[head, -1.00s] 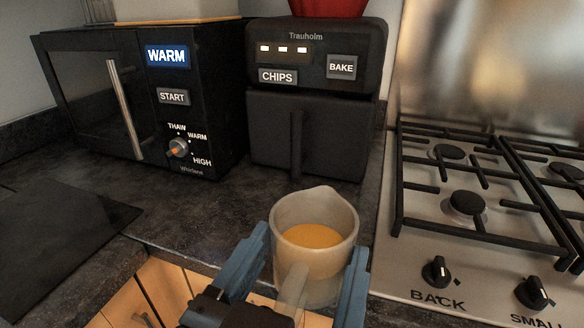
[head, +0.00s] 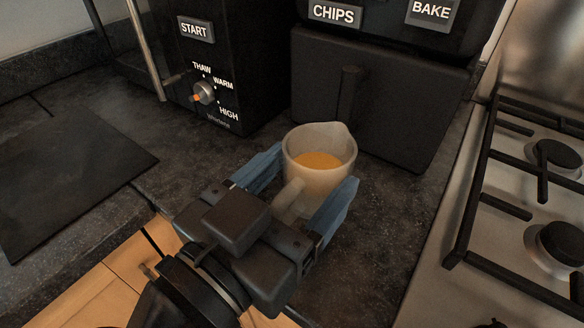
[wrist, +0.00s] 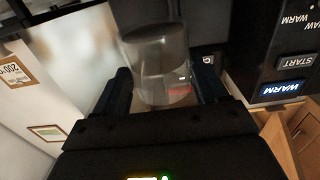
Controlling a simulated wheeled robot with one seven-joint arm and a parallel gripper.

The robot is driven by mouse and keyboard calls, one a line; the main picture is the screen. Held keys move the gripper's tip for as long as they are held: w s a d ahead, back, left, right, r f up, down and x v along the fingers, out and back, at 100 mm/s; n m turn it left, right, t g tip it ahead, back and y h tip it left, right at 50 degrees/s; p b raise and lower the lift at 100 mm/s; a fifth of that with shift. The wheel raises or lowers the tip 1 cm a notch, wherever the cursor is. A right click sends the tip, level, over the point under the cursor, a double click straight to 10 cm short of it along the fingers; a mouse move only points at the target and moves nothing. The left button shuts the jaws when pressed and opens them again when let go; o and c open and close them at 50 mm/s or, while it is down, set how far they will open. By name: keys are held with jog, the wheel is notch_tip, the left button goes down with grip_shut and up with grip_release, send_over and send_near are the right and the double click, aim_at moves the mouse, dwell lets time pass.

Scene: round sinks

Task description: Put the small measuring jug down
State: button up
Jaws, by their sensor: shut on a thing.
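The small measuring jug (head: 322,176) is a translucent cup with a spout and a handle, holding orange liquid. It is upright between the blue fingers of my gripper (head: 298,190), which is shut on it. The jug is over the dark worktop, in front of the black air fryer; I cannot tell whether its base touches the worktop. The jug (wrist: 156,62) also shows between the dark fingers in the wrist view, where its contents are hard to make out.
The air fryer (head: 385,105) stands close behind the jug. A microwave (head: 225,60) is at the back left, and a gas hob (head: 545,200) is on the right. A flat black slab (head: 65,175) lies at the left. The worktop (head: 385,245) right of the jug is clear.

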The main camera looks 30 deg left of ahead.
jog(key=a+f, duration=0.1)
jog(key=a, duration=0.2)
jog(key=a+f, duration=0.1)
jog(key=shift+w+a+f, duration=0.3)
jog(key=shift+f, duration=0.05)
jog(key=shift+a+f, duration=0.1)
jog(key=shift+f, duration=1.95)
jog(key=shift+f, duration=0.2)
jog(key=o, duration=1.2)
jog(key=shift+r, duration=0.15)
jog(key=shift+r+p, duration=0.2)
jog(key=shift+p, duration=0.1)
jog(key=s, duration=0.4)
jog(key=s+b, duration=0.1)
jog(key=s, duration=0.3)
jog(key=s+a+b, duration=0.1)
jog(key=s, duration=0.3)
jog(key=shift+f, duration=0.15)
